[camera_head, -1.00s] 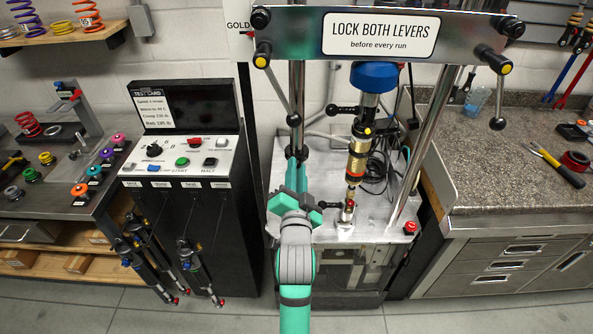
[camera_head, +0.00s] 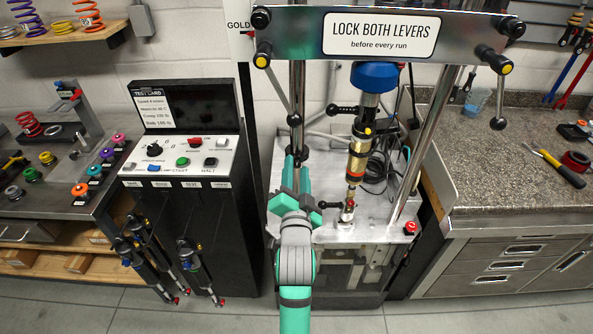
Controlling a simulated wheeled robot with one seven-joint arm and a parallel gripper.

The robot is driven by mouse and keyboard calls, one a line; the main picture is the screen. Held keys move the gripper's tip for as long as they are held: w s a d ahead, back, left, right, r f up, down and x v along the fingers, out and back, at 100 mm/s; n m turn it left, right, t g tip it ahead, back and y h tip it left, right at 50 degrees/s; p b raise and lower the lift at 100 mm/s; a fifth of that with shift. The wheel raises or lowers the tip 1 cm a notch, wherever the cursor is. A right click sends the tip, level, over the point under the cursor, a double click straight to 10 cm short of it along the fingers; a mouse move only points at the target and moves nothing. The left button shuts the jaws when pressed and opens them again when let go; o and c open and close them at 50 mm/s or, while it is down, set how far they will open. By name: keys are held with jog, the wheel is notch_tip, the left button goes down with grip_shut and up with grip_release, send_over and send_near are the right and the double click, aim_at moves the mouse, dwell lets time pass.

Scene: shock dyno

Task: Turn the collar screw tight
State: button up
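The shock dyno stands in the middle, with a gold shock absorber (camera_head: 358,160) upright under its blue upper mount (camera_head: 374,77). A yellow-and-black knob (camera_head: 367,131) shows near the top of the shock. A lower clamp with a red top (camera_head: 348,205) sits at the shock's foot. I cannot tell which part is the collar screw. My teal and grey arm (camera_head: 296,262) reaches up from the bottom edge to the left of the shock, near the left column.
Two ball-ended levers hang from the crossbar (camera_head: 460,35). A black-handled lever (camera_head: 343,109) sticks out left of the shock. The control console (camera_head: 182,155) stands left, with spare shocks on its front. A worktop (camera_head: 490,170) with tools is on the right.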

jog(key=s, duration=1)
jog(key=shift+s+f, duration=0.25)
jog(key=shift+s, duration=0.1)
jog(key=shift+f, duration=0.1)
jog(key=s+f+n+g, duration=0.1)
jog(key=s+f+n, duration=0.3)
jog(key=s+f, duration=0.7)
jog(key=s+f+n+g, duration=0.25)
jog(key=s+f, duration=0.65)
jog(key=s, duration=0.5)
jog(key=s+n, duration=0.2)
jog(key=s, duration=0.8)
jog(key=shift+s+d, duration=0.2)
jog(key=shift+d, duration=0.05)
jog(key=shift+f+n, duration=0.1)
jog(key=shift+n, duration=0.15)
